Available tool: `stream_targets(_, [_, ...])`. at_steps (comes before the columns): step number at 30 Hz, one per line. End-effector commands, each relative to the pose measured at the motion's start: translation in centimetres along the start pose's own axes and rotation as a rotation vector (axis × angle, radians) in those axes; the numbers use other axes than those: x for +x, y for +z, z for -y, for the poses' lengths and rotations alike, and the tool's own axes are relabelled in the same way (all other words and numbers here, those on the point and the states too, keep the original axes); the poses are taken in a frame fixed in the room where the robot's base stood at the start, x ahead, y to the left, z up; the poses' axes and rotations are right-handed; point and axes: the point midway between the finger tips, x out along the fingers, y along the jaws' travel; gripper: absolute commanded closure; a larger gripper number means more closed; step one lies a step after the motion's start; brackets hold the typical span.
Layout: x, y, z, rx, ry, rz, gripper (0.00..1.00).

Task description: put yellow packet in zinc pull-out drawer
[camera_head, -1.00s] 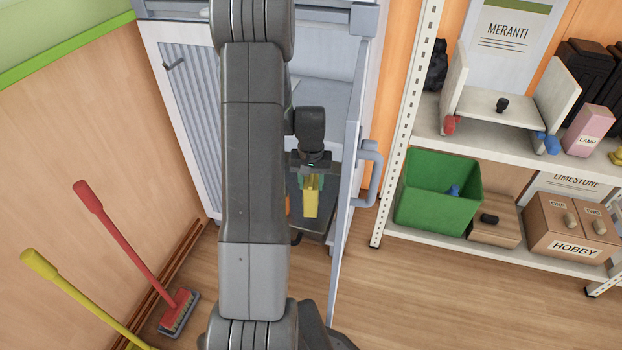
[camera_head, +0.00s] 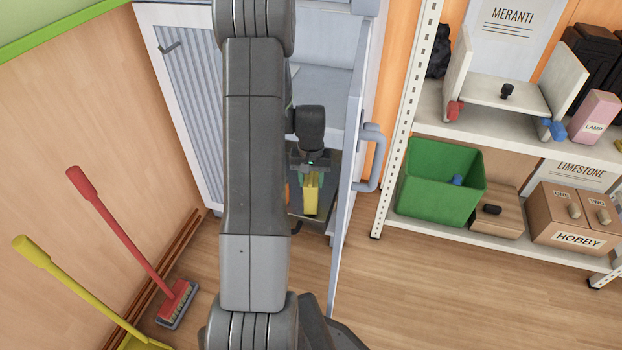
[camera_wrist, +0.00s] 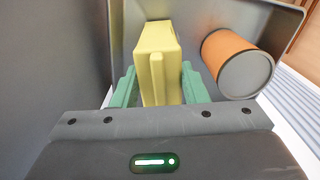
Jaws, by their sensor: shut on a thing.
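My gripper (camera_head: 311,180) is shut on the yellow packet (camera_head: 311,201), which hangs upright between its green fingers. The wrist view shows the packet (camera_wrist: 157,60) between both fingertips (camera_wrist: 158,88). The pull-out drawer (camera_head: 322,222) is a dark grey tray low in the open cabinet, partly hidden by my arm. The packet is over or inside this drawer; I cannot tell whether it touches the bottom. An orange can (camera_wrist: 236,62) with a grey end lies beside the packet in the wrist view, near the drawer's wall (camera_wrist: 285,18).
The open cabinet door (camera_head: 347,180) stands close to the right of my gripper. A shelf unit (camera_head: 384,215) with a green crate (camera_head: 438,205) is farther right. A red broom (camera_head: 125,230) and a yellow-handled tool (camera_head: 75,280) lean at the left. Floor is clear at the lower right.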

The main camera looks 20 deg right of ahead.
Motion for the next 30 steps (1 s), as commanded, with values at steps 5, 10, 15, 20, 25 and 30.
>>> stream_targets(5, [0.32, -0.02, 0.0, 0.0, 0.0, 0.0, 1.0])
stream_targets(10, [0.58, -0.02, 0.0, 0.0, 0.0, 0.0, 1.0])
stream_targets(15, [0.83, -0.02, 0.0, 0.0, 0.0, 0.0, 1.0])
stream_targets(20, [0.79, -0.02, 0.0, 0.0, 0.0, -0.001, 0.35])
stream_targets(25, [0.8, -0.01, 0.0, 0.0, 0.0, 0.0, 0.35])
stream_targets(30, [0.84, 0.01, 0.0, 0.0, 0.0, 0.0, 0.35])
